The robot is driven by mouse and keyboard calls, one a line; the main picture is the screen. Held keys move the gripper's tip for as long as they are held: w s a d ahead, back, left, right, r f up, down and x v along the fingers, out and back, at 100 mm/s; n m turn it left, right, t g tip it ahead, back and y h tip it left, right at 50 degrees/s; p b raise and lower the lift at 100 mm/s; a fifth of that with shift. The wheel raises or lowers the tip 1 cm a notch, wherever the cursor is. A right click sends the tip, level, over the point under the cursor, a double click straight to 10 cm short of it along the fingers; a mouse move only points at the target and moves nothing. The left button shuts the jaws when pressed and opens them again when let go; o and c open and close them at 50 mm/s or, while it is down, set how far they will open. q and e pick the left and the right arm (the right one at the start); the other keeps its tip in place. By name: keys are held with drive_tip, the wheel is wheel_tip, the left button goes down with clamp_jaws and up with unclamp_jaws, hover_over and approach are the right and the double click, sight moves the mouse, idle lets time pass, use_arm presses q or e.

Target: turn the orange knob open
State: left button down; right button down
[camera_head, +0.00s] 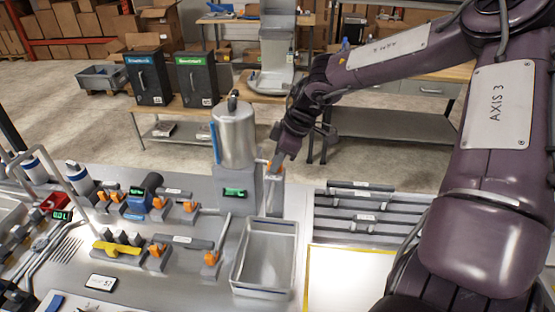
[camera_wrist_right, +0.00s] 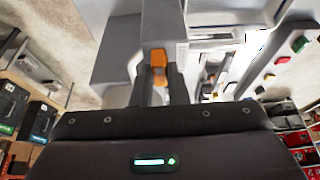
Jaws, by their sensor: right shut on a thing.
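My right gripper (camera_head: 275,163) reaches in from the right to the dispenser with the metal tank (camera_head: 233,135). Its jaws are shut on an orange knob at the dispenser's right side. In the right wrist view the orange knob (camera_wrist_right: 158,62) sits between the two dark fingers (camera_wrist_right: 161,85), against a grey housing. In the head view the fingers cover most of this knob. I cannot tell how far the knob is turned. My left gripper is not in view.
An empty grey bin (camera_head: 237,278) stands below the dispenser. Several other orange-handled fittings (camera_head: 190,206) and a yellow handle (camera_head: 118,249) lie to the left. A dark rack (camera_head: 352,207) is on the right.

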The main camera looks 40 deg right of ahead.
drive_tip(key=shift+w+d+f+n+g+y+b, duration=0.1)
drive_tip(key=shift+n+g+y+b, duration=0.2)
drive_tip(key=shift+n+b, duration=0.6)
drive_tip(key=n+g+b, duration=0.1)
drive_tip(key=n, duration=0.2)
drive_tip(key=shift+n+y, duration=0.3)
drive_tip(key=n+g+b, duration=0.1)
drive_tip(key=n, duration=0.1)
drive_tip(key=shift+w+n, duration=0.15)
drive_tip(key=shift+n, duration=0.25)
drive_tip(key=n, duration=0.1)
drive_tip(key=n+g, duration=0.1)
drive_tip(key=n, duration=0.1)
drive_tip(key=shift+w+r+n+g, duration=0.1)
drive_tip(key=shift+r+n+g, duration=0.1)
drive_tip(key=shift+n+g, duration=0.1)
drive_tip(key=shift+r+n+g+p, duration=0.15)
drive_tip(key=shift+n+g+p, duration=0.25)
drive_tip(key=shift+n, duration=0.5)
drive_tip(key=n+g+p, duration=0.1)
drive_tip(key=n+p, duration=0.2)
drive_tip(key=p, duration=0.4)
drive_tip(key=shift+w+r+n, duration=0.1)
drive_tip(key=shift+r+n, duration=0.05)
drive_tip(key=shift+n, duration=0.25)
drive_tip(key=shift+w+f+n+p, duration=0.1)
drive_tip(key=shift+f+n+p, duration=0.25)
drive_tip(key=shift+p, duration=0.45)
drive_tip(key=shift+r, duration=0.1)
